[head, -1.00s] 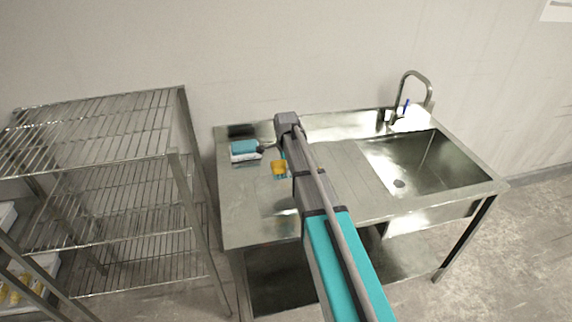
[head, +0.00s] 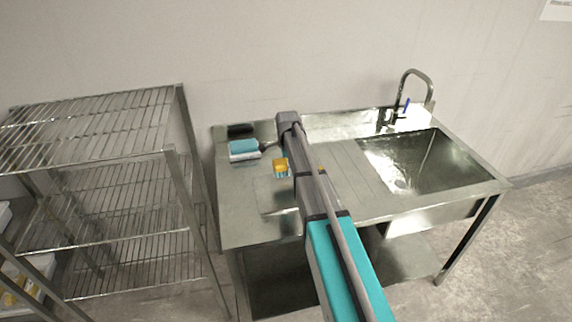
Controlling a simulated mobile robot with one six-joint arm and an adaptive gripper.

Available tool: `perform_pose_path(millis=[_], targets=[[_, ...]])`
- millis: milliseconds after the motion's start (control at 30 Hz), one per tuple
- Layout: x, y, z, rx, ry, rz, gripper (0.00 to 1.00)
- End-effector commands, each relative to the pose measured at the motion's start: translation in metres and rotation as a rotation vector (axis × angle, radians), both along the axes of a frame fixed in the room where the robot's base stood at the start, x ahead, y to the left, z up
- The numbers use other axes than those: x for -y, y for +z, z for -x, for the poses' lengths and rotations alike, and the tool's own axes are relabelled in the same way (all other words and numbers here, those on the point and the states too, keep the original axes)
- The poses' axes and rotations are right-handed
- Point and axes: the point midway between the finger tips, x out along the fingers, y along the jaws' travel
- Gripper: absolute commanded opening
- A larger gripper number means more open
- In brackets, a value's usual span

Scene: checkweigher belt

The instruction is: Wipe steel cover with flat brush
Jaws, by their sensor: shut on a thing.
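The steel cover (head: 277,196) is a thin, flat plate on the left part of the steel table, partly hidden by my arm. A small yellow block with teal at its lower edge (head: 281,166), which seems to be the flat brush, shows beside my forearm, over or just behind the cover's far edge. My gripper (head: 286,159) is mostly hidden behind my arm and is shut on this brush. I cannot tell whether the brush touches the cover.
A teal-and-white block (head: 244,150) with a dark handle-like part lies at the table's (head: 238,215) back left. A sink (head: 425,165) with a tap (head: 404,95) is at the right. A wire rack (head: 165,160) stands close to the table's left side.

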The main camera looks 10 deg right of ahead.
Motion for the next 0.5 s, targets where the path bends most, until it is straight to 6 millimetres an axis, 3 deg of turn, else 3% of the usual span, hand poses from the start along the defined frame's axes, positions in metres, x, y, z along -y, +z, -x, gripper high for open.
perform_pose_path(millis=[33,500], targets=[[0.0,-0.01,0.0,0.0,0.0,0.0,0.41],[-0.001,-0.052,0.0,0.0,0.001,0.0,0.41]])
